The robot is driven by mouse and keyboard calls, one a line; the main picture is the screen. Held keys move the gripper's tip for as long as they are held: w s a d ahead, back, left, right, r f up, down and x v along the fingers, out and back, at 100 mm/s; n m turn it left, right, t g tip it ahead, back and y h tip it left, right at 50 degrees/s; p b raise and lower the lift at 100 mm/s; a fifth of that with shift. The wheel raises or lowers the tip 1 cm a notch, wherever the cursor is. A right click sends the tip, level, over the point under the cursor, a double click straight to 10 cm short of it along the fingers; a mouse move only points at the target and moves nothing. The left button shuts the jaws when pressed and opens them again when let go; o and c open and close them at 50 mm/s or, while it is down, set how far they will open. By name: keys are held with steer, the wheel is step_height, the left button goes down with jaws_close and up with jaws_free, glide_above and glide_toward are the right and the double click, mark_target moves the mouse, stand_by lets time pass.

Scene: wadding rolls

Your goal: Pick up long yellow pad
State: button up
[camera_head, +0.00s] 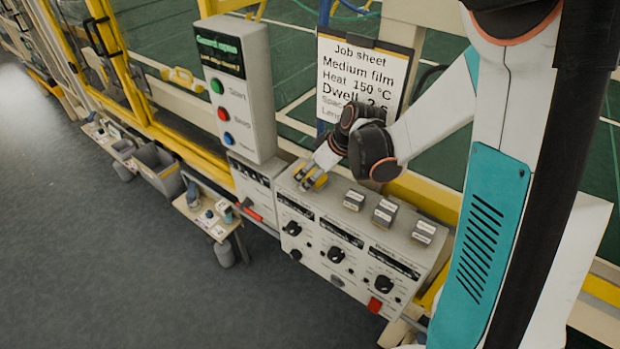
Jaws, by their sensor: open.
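A small yellow pad (319,181) lies on the top of the white control box (268,196), near its left end. My gripper (308,178) is open and reaches down over this pad from the upper right. Its fingertips are at the pad and partly cover it. I cannot tell whether they touch it or how far they stand around it. The pad's full length is hidden by the fingers.
Several grey blocks with white labels (354,200) sit right of the pad on the box. A job sheet (362,75) stands behind. A panel with coloured buttons (237,90) rises at left. A small shelf (208,218) and grey bin (158,168) are farther left.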

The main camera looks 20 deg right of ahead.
steer(key=shift+f, duration=0.1)
steer(key=c, duration=1.3)
steer(key=shift+o, duration=0.2)
